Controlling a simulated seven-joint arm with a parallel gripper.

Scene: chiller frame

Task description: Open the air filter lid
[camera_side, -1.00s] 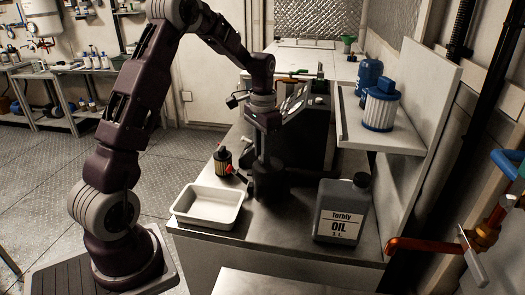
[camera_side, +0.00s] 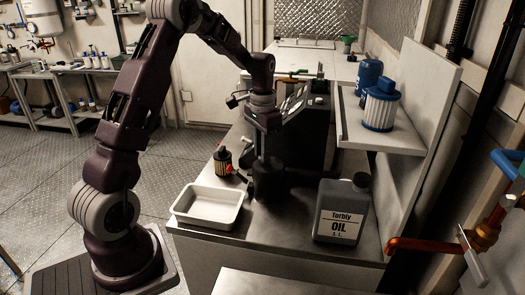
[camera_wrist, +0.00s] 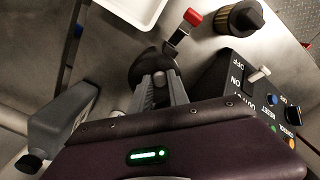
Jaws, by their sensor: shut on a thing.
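The air filter housing is a black cylinder (camera_side: 270,184) standing upright on the metal bench, with its lid on top. My gripper (camera_side: 265,158) points down onto the top of it from above. In the wrist view my gripper's two fingers (camera_wrist: 160,84) are closed in on the lid of the dark round housing (camera_wrist: 143,68). The lid is mostly hidden by the fingers, and I cannot tell whether it has turned or lifted from the housing.
A white tray (camera_side: 208,207) and a grey oil jug (camera_side: 341,212) stand near the front edge. A yellow-black filter (camera_side: 222,160) and a red-handled part (camera_wrist: 193,18) are close by. A control box (camera_wrist: 255,97) is beside the housing. A blue-white filter (camera_side: 380,109) sits on the shelf.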

